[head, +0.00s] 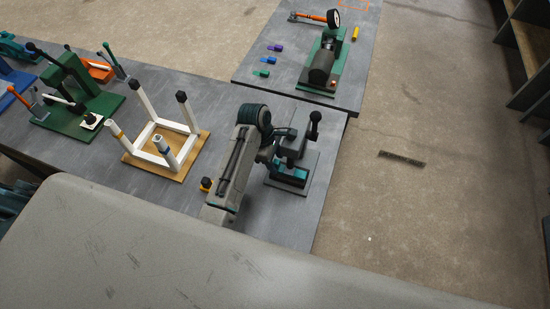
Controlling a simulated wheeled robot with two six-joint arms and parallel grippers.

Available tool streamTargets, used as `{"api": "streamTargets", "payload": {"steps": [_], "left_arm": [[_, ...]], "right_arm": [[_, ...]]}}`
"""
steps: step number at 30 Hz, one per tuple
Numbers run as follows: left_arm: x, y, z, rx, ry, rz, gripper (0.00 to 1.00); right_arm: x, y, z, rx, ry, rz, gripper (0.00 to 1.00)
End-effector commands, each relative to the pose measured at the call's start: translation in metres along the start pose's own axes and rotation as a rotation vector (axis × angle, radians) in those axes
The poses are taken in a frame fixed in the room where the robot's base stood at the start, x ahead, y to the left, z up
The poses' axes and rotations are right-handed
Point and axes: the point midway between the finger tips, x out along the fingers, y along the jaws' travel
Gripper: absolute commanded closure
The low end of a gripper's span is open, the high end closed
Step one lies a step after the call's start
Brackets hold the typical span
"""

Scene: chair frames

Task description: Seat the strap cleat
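A white chair frame (158,130) stands legs up on a tan board (190,158) on the grey table. Its upright legs have dark caps, and one nearer leg has a blue band. I cannot make out which part is the strap cleat. My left arm reaches over the table to the right of the frame. My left gripper (283,157) is at a dark bench tool (291,176) with a teal block and a black-knobbed lever. The arm and tool overlap, so the fingertips, and whether they touch or hold anything, are unclear. My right gripper is not in view.
A green fixture (78,112) with dark levers stands at left. A small yellow-and-black part (206,184) lies near my arm. The back table (300,75) bears a green-based machine (322,68) and several small coloured pieces. Open floor (420,120) lies to the right.

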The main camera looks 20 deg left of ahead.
Motion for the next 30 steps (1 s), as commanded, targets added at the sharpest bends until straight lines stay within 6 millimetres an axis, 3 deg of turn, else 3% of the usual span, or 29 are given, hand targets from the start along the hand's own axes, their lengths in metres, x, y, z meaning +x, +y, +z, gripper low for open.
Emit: {"api": "streamTargets", "payload": {"steps": [5, 7, 17, 30], "left_arm": [[0.000, 0.000, 0.000, 0.000, 0.000, 0.000, 0.53], [0.000, 0.000, 0.000, 0.000, 0.000, 0.000, 0.41], [-0.003, 0.000, 0.001, 0.000, 0.000, 0.001, 0.41], [-0.044, 0.001, 0.014, 0.001, -0.001, 0.002, 0.41]], "right_arm": [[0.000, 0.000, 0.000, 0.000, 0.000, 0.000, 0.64], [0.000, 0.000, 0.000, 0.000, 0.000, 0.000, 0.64], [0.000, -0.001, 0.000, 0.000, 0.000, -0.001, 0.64], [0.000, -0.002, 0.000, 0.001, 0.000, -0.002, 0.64]]}}
